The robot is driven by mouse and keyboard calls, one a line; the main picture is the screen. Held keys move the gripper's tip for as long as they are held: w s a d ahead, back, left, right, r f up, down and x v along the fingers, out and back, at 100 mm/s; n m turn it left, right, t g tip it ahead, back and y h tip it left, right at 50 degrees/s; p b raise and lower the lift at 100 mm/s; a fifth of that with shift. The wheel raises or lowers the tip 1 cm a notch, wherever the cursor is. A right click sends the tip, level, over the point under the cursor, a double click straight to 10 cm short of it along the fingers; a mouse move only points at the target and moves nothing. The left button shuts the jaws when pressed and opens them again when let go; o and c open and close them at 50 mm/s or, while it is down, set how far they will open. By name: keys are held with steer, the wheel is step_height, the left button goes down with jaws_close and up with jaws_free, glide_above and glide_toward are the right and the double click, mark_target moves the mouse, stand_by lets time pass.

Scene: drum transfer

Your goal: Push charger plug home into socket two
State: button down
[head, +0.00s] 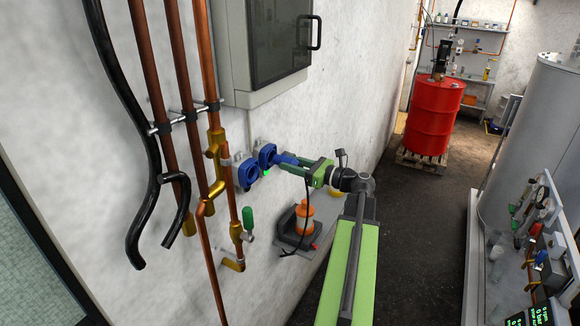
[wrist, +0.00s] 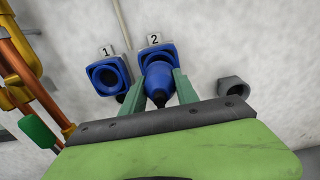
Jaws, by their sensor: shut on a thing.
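Socket two (wrist: 153,52) is a blue housing on the wall under a plate marked 2. It also shows in the head view (head: 266,153). The blue charger plug (wrist: 158,79) is between the green fingers of my gripper (wrist: 159,90), which is shut on it. The plug (head: 287,159) lines up with socket two, its front end at the socket's mouth. How deep it sits I cannot tell. Socket one (wrist: 107,76), also blue, is just left, under a plate marked 1, with its round opening empty. A black tip shows at the plug's rear.
Copper pipes (head: 151,75) and a green-handled valve (head: 248,218) are left of the sockets. A grey cabinet (head: 234,45) hangs above. An orange item (head: 305,215) stands on a ledge below my gripper. A red drum (head: 433,115) stands on a pallet farther back.

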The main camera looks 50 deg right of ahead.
steer(key=shift+x, duration=1.9)
steer(key=c, duration=0.8)
jaws_free()
steer(key=shift+w, duration=0.1)
steer(key=shift+c, duration=0.2)
steer(key=v, duration=1.7)
steer(key=shift+s, duration=0.3)
steer(key=shift+f, duration=0.1)
